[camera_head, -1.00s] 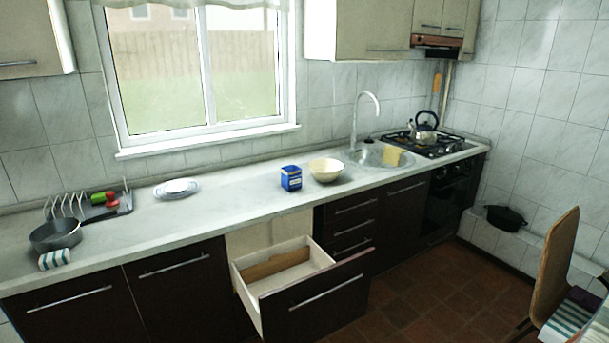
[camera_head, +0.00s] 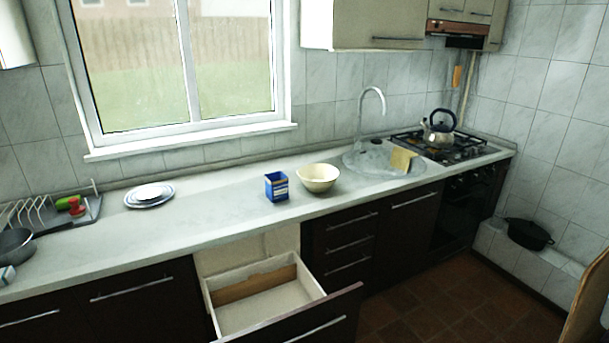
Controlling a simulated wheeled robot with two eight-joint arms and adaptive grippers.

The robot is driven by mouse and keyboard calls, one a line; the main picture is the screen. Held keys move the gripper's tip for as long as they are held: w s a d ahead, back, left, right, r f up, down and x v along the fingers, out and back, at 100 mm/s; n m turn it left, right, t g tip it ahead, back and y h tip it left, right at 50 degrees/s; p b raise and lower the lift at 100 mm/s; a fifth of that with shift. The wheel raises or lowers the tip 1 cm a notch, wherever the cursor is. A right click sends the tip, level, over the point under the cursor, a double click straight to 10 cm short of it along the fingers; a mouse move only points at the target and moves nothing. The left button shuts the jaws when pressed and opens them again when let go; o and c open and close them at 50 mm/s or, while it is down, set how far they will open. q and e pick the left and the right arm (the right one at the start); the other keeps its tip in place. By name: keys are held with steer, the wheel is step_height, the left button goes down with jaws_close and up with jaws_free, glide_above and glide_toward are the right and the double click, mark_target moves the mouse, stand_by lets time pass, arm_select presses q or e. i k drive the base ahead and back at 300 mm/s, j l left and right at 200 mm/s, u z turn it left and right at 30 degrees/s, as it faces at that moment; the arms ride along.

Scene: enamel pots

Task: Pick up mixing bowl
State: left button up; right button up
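The mixing bowl (camera_head: 318,178) is cream-coloured and stands upright on the pale countertop (camera_head: 225,213). It is between a blue box (camera_head: 276,187) on its left and the round sink (camera_head: 362,163) on its right. It looks empty, and nothing touches it that I can see. Neither of my grippers shows in the head view.
An open drawer (camera_head: 318,296) juts out below the counter, in front of the box and bowl. White plates (camera_head: 150,195), a dish rack (camera_head: 84,207) and a dark pan (camera_head: 14,243) are on the left. A kettle (camera_head: 439,127) stands on the stove at the right.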

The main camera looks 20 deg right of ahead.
mark_target(318, 178)
steer(key=i+l, duration=0.2)
steer(key=l, duration=0.15)
steer(key=i+l, duration=0.15)
steer(key=l, duration=0.2)
steer(key=i+l+u, duration=0.1)
steer(key=l, duration=0.3)
steer(key=i+l, duration=0.4)
steer(key=l, duration=0.35)
steer(key=i+l+u, duration=0.1)
steer(key=l, duration=0.25)
steer(key=i+l, duration=0.25)
steer(key=l, duration=0.15)
steer(key=i+l, duration=0.15)
steer(key=l, duration=0.2)
steer(key=u, duration=0.05)
